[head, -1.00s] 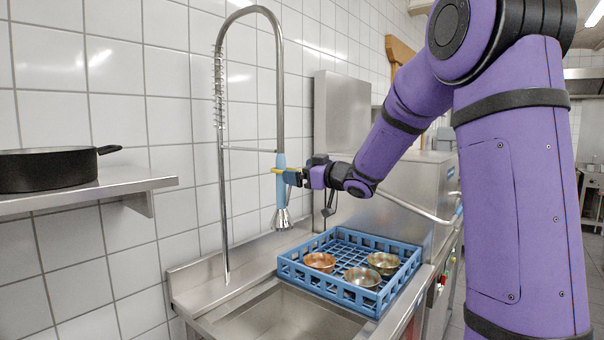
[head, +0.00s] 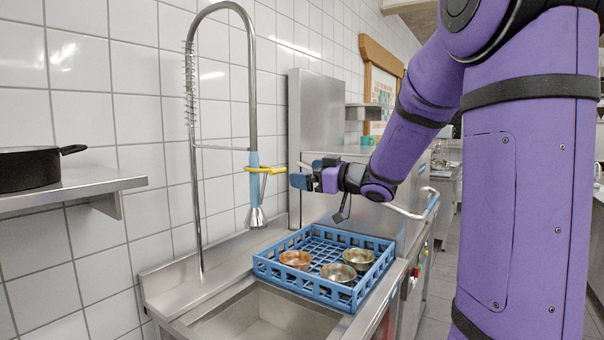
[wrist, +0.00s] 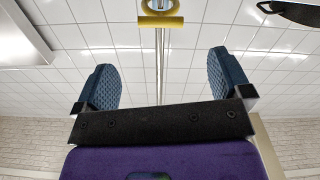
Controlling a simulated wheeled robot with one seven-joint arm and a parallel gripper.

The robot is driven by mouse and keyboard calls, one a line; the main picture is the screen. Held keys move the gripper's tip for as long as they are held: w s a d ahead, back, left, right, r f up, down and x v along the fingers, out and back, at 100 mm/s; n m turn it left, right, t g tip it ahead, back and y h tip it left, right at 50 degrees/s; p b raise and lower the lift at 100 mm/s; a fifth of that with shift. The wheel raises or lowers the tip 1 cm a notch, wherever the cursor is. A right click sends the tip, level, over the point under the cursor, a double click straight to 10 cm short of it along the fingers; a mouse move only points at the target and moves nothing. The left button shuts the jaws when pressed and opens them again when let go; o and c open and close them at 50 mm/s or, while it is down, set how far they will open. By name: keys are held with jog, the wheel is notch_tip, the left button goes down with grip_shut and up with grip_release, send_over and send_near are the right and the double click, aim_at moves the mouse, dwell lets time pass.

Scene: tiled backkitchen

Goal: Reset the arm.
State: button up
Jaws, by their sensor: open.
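My gripper (head: 299,173) is at the end of my purple arm, above the back of the blue dish rack and to the right of the spray faucet (head: 255,185). In the wrist view my gripper (wrist: 165,85) has its two blue-grey fingers spread wide with nothing between them. The faucet's yellow lever (head: 265,170) points toward my gripper, with a small gap between them. The lever also shows in the wrist view (wrist: 160,21), beyond the fingertips.
The blue rack (head: 300,290) holds three metal bowls beside the sink basin (head: 265,318). A black pan (head: 28,170) sits on the wall shelf (head: 75,190) at left. A steel dishwasher with a bar handle (head: 400,211) stands behind the rack.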

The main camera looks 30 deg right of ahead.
dwell(0.5)
jog(key=s+a+f+m+g+h, duration=0.2)
jog(key=s+a+g, duration=0.1)
jog(key=s, duration=0.6)
jog(key=s+a+f+m+g+h, duration=0.2)
jog(key=s+a, duration=0.4)
jog(key=s, duration=0.4)
jog(key=s+a+f+m+g+h, duration=0.2)
jog(key=s+a+g, duration=0.3)
jog(key=s, duration=0.5)
jog(key=shift+f+m+g+h, duration=0.3)
jog(key=shift+f+g+h, duration=0.1)
jog(key=shift+f+g, duration=0.3)
